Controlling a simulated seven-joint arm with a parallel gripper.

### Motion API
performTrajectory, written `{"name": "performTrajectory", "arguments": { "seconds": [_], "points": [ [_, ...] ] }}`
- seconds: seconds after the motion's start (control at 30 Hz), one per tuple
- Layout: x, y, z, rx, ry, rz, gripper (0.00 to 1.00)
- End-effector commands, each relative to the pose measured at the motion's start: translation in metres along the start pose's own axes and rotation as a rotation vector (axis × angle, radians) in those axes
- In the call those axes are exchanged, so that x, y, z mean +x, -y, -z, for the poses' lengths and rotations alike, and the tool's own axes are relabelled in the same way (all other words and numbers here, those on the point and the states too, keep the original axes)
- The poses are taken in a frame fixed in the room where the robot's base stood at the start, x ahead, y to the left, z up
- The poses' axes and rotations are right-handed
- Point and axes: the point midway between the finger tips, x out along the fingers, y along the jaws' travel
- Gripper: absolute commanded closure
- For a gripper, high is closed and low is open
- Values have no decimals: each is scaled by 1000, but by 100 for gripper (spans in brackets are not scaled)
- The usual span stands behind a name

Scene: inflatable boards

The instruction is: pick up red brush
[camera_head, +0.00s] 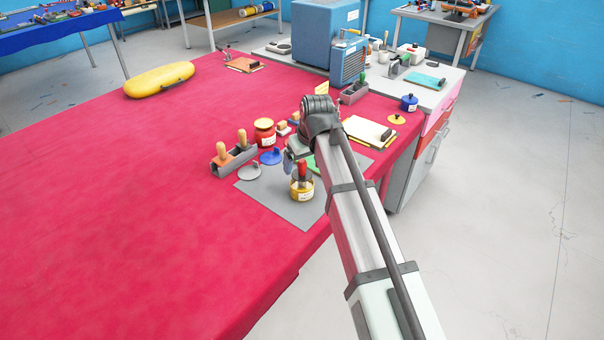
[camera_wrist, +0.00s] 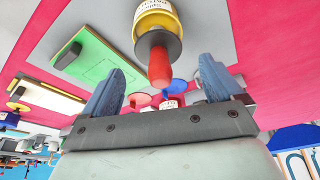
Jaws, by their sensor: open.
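The red brush shows as a red handle (camera_head: 302,170) standing up out of a jar with a yellow base and pale label (camera_head: 301,190), on a grey mat near the table's front edge. In the wrist view the red handle (camera_wrist: 160,68) shows between my two blue fingers, with a dark round collar and the yellow jar (camera_wrist: 155,20) beyond. My gripper (camera_wrist: 164,78) is open with nothing held. In the head view my gripper (camera_head: 290,162) is just beside the handle, partly hidden by my wrist. Whether the fingers reach around the handle I cannot tell.
A grey holder with wooden-handled tools (camera_head: 232,157), a red jar (camera_head: 265,132), a blue lid (camera_head: 271,156) and a grey lid (camera_head: 249,171) stand close by on the left. A clipboard (camera_head: 368,131) lies behind on the right. The left tabletop (camera_head: 110,200) is clear.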

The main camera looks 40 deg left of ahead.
Motion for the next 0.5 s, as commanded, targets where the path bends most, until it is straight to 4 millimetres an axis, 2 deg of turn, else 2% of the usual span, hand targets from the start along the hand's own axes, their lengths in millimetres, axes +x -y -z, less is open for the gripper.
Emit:
{"name": "performTrajectory", "arguments": {
  "seconds": [0.2,0.5],
  "points": [
    [28,0,0,0,2,-1,7],
    [32,0,0,0,0,-1,8]
  ]
}}
